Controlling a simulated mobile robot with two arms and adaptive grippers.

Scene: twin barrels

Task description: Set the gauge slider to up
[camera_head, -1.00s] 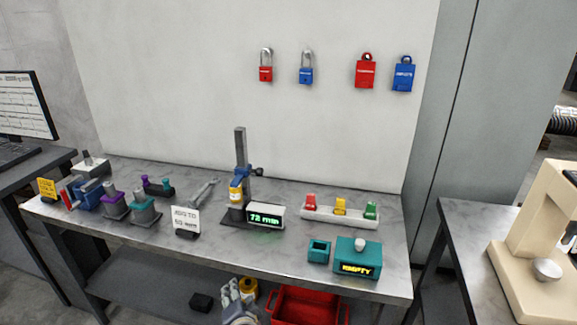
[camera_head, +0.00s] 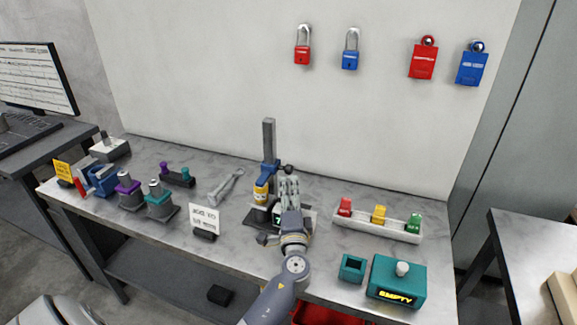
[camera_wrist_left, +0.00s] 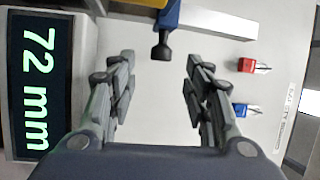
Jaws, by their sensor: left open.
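The height gauge stands on the bench, with a tall grey column (camera_head: 268,140) and a blue slider (camera_head: 268,174) with a yellow part (camera_head: 261,192) below it. The slider also shows in the left wrist view (camera_wrist_left: 170,15), with its dark knob (camera_wrist_left: 161,47) sticking out. The gauge display (camera_wrist_left: 37,88) reads 72 mm; in the head view my gripper mostly hides it. My left gripper (camera_head: 289,186) is in front of the gauge. In the wrist view its open fingers (camera_wrist_left: 158,80) are apart and empty, with the knob ahead of the gap, not between the tips. My right gripper is not seen.
A sign (camera_head: 204,218) and a wrench (camera_head: 226,187) are left of the gauge. A white tray (camera_head: 376,229) with coloured pieces and a teal box (camera_head: 397,284) are to the right. Padlocks (camera_head: 350,60) and tags hang on the wall behind.

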